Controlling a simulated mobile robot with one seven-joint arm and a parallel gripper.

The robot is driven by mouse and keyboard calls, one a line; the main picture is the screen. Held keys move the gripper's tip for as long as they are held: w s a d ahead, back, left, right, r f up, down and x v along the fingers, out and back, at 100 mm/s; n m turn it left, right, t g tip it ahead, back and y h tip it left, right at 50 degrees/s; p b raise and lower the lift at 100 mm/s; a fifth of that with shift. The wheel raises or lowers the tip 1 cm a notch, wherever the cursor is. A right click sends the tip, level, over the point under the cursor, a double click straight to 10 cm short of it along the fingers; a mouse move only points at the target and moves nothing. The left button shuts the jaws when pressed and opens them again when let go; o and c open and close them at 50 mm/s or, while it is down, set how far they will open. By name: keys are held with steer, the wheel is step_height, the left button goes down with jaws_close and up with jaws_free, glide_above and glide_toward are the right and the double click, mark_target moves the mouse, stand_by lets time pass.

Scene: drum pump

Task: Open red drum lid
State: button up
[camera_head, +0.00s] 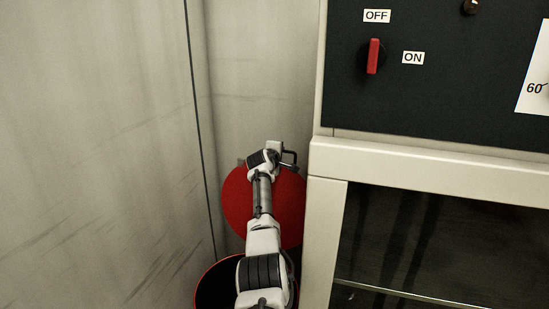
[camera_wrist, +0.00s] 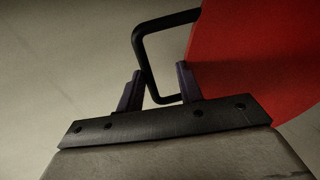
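The red drum lid (camera_head: 235,205) is raised and tilted up behind the drum, its round face towards the head camera. Its edge also fills the upper right of the wrist view (camera_wrist: 265,50). The drum (camera_head: 204,279) shows a red rim and dark inside at the bottom of the head view. My arm crosses in front of both. A black bent-bar handle (camera_head: 291,155) sits at the lid's edge. In the wrist view the handle (camera_wrist: 139,42) reaches down between my gripper's fingers (camera_wrist: 158,85), which are apart. The bar lies close to the left finger; contact is unclear.
A pale cabinet frame (camera_head: 326,230) stands close on the right, with a dark control panel (camera_head: 440,95) bearing a red switch (camera_head: 373,56). Pale walls (camera_head: 100,150) close in on the left and behind. Room around the drum is narrow.

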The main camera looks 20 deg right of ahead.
steer(key=b+v, duration=0.3)
steer(key=v, duration=1)
steer(key=shift+s+a+b, duration=0.15)
steer(key=shift+s+b, duration=0.1)
steer(key=shift+b, duration=0.15)
